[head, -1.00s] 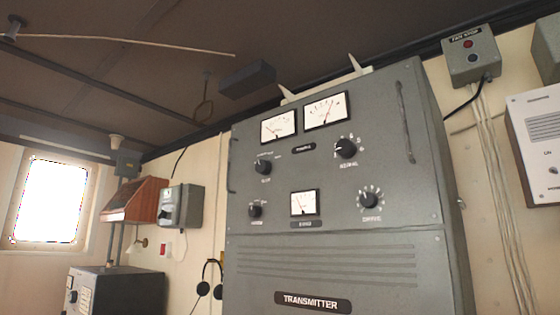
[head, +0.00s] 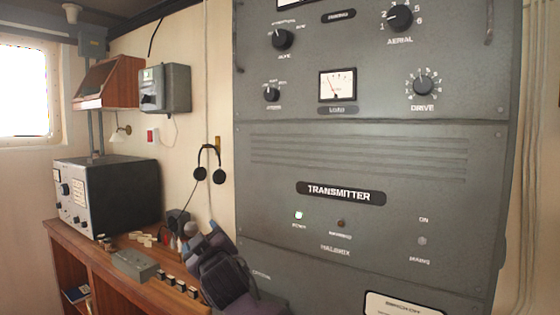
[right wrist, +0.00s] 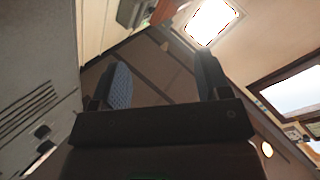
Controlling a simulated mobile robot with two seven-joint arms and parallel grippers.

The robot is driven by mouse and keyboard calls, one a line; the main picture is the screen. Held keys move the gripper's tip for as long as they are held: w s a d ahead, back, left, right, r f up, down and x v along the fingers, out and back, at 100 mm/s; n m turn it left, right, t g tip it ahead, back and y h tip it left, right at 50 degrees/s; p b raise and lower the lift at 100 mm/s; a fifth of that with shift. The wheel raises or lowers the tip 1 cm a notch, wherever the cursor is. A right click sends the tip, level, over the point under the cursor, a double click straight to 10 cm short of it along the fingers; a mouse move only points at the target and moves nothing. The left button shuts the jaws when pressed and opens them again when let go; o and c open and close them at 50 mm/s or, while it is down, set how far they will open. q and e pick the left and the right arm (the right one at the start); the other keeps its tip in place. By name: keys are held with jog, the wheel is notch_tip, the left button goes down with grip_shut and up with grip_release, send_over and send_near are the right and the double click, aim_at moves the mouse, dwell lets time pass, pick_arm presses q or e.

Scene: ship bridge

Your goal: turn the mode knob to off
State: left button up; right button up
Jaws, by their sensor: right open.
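The grey transmitter cabinet (head: 370,150) fills the right half of the head view. Its front has several black knobs: a large upper-left one (head: 282,39), the aerial knob (head: 399,18), the drive knob (head: 420,86) and a small lower-left one (head: 272,93). The small left-hand labels are too blurred to read surely, so I cannot tell which is the mode knob. My right gripper (head: 203,240) is low, left of the cabinet's lower part and below the knobs. The right wrist view shows it (right wrist: 160,80) open and empty, blue pads apart. My left gripper is not in view.
A wooden desk (head: 130,282) at lower left carries a dark radio box (head: 120,195) and small items near my right gripper. Headphones (head: 209,172) hang on the wall above. A grey wall box (head: 168,90) is left. Space before the knobs looks clear.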

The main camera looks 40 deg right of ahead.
notch_tip(320, 180, up, 16)
jog(key=w+d+m+g+h+p, duration=0.1)
jog(key=d+m+h, duration=0.1)
jog(key=h, duration=0.4)
jog(key=m+g+h+p, duration=0.2)
jog(key=m+g+h, duration=0.2)
jog(key=h, duration=0.2)
send_near(280, 38)
jog(key=w+a+f, duration=0.4)
jog(key=w+f, duration=0.5)
jog(key=s+d+r+m+g+h+p, duration=0.15)
jog(key=s+r+m+g, duration=0.4)
jog(key=r, duration=0.55)
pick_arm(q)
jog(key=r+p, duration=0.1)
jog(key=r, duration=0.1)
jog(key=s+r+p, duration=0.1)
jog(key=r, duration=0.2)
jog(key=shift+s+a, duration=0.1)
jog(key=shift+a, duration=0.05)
pick_arm(e)
jog(key=shift+n, duration=0.55)
jog(key=x, duration=0.3)
jog(key=s+x, duration=0.1)
jog(key=x, duration=0.5)
jog(key=shift+s+d+f, duration=0.1)
jog(key=shift+d+f, duration=0.05)
jog(key=shift+d, duration=0.3)
jog(key=shift+c, duration=0.3)
